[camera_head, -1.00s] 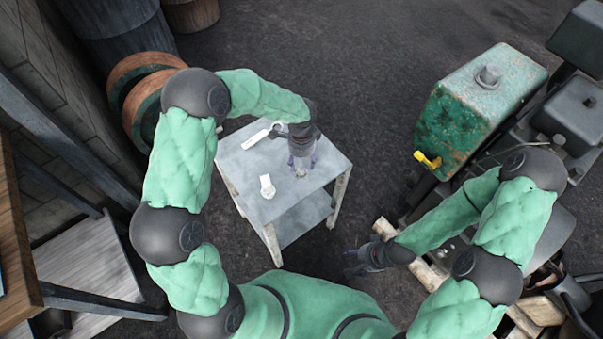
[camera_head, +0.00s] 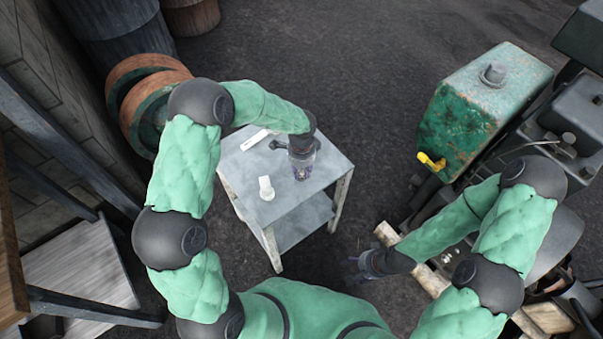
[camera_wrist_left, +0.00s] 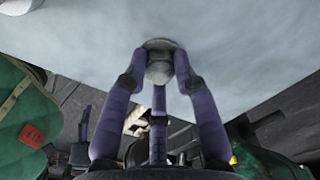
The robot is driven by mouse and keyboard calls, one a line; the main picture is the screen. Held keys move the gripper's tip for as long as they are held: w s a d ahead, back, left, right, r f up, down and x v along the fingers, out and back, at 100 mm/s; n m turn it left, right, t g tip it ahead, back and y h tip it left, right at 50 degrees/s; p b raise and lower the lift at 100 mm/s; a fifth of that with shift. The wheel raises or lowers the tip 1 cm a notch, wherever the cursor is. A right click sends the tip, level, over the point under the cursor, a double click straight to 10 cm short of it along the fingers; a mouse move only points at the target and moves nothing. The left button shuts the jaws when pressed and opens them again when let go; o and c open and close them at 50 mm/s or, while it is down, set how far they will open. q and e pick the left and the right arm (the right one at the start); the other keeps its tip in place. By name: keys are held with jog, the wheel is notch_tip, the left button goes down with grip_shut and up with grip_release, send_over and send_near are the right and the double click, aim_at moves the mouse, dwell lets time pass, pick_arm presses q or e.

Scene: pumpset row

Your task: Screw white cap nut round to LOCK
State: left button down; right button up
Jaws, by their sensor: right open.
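My left gripper (camera_head: 302,175) points down over the right part of the small grey table (camera_head: 250,170). In the left wrist view its purple fingers (camera_wrist_left: 160,68) close in around a small round grey-white piece (camera_wrist_left: 159,70) with a wider disc at its far end. The fingertips appear to press on its sides. This may be the white cap nut; no LOCK mark is readable. In the head view the gripper mostly hides it. My right gripper (camera_head: 362,262) is open and empty, low in front of the table's right side.
A white fitting (camera_head: 266,188) and a long white piece (camera_head: 255,140) lie on the table. A green rusty tank (camera_head: 470,115) with a yellow valve (camera_head: 431,161) stands at right among dark machinery. Dark floor is clear behind the table.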

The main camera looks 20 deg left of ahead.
aim_at(302, 171)
pick_arm(q)
jog(key=shift+r, duration=0.1)
dwell(0.5)
jog(key=shift+r+p, duration=1.5)
jog(key=shift+r, duration=0.2)
jog(key=shift+d+f, duration=0.1)
dwell(0.4)
